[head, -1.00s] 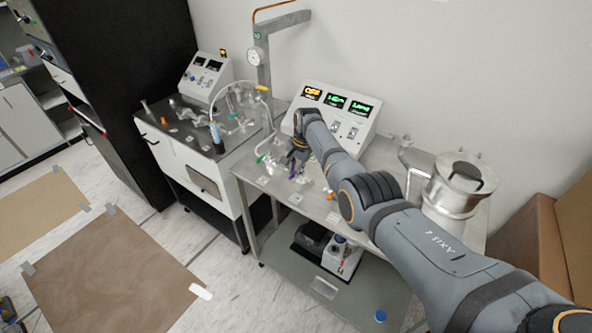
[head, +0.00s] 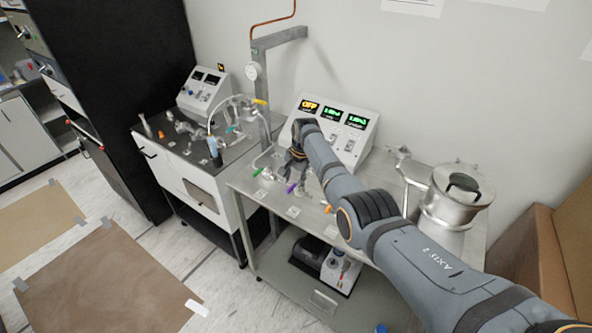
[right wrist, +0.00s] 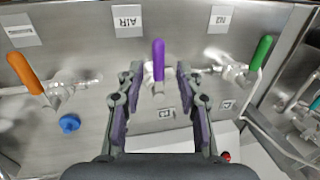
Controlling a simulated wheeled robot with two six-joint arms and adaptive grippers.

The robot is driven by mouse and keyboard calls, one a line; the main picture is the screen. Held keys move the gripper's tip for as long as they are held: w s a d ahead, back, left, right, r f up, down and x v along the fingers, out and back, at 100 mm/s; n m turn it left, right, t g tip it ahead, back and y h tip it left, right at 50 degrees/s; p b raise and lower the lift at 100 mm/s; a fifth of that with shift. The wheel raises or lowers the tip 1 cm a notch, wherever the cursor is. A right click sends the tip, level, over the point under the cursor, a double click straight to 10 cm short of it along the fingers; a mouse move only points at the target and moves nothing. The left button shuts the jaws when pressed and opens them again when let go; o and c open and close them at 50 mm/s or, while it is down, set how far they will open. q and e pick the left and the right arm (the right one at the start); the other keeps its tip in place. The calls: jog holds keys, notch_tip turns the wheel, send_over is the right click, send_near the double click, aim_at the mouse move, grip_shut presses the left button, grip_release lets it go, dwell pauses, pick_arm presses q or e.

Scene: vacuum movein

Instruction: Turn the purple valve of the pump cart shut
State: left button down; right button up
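The pump cart's purple valve handle (right wrist: 158,60) points up the picture in the right wrist view, above its metal valve body. It also shows in the head view (head: 291,188), just below my right gripper. My right gripper (right wrist: 159,75) is open. Its two fingers stand on either side of the purple handle, with a visible gap on both sides. In the head view my right gripper (head: 296,164) hangs over the front part of the pump cart (head: 400,178), where the fingers are hard to make out. My left gripper is in neither view.
An orange handle (right wrist: 25,73) lies left of the purple one and a green handle (right wrist: 261,53) right in the right wrist view. A blue knob (right wrist: 69,123) is near the orange handle. A display box (head: 335,128) and metal vessel (head: 455,197) stand on the cart.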

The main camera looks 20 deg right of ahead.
notch_tip(320, 180, up, 11)
jog(key=s+d, duration=0.1)
jog(key=shift+s+d+f, duration=0.2)
jog(key=shift+s, duration=0.1)
